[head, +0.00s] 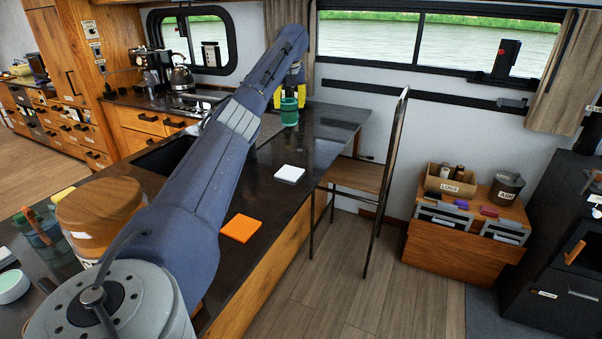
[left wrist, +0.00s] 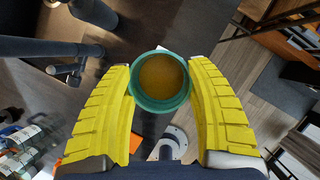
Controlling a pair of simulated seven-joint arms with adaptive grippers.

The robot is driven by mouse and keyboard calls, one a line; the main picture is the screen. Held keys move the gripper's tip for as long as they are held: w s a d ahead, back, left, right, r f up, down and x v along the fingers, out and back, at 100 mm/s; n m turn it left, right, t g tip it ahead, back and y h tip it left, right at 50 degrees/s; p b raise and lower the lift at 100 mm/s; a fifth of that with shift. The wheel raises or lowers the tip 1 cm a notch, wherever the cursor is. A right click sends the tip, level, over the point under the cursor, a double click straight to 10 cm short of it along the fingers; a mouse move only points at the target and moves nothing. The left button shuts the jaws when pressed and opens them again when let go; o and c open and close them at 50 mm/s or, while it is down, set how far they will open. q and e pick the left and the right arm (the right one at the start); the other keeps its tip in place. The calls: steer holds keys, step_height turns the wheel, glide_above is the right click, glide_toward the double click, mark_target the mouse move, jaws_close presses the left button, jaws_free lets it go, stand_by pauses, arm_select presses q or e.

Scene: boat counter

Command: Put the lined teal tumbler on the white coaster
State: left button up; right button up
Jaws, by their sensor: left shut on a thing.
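The teal tumbler (head: 289,113) is at the far part of the dark counter, beyond the white coaster. My left gripper (head: 290,92), with yellow fingers, is shut on it from above. In the left wrist view the tumbler (left wrist: 160,103) sits between the two yellow fingers, its round mouth facing the camera and its inside brownish. I cannot tell whether its base touches the counter. The white coaster (head: 289,173) lies flat and empty near the counter's right edge, nearer than the tumbler. My right gripper is not in view.
An orange coaster (head: 240,228) lies nearer on the counter (head: 268,196). A wood-lidded jar (head: 97,212) and a teal container (head: 42,232) stand at the near left. A chair (head: 362,172) stands right of the counter. The counter around the white coaster is clear.

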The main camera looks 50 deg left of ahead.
arm_select(q)
step_height(320, 180, down, 20)
steer(key=shift+s+a+f, duration=0.1)
steer(key=shift+a+f, duration=0.05)
steer(key=shift+f, duration=0.1)
stand_by(0.6)
steer(key=o, duration=1.5)
steer(key=shift+f, duration=0.1)
steer(key=v, duration=1.2)
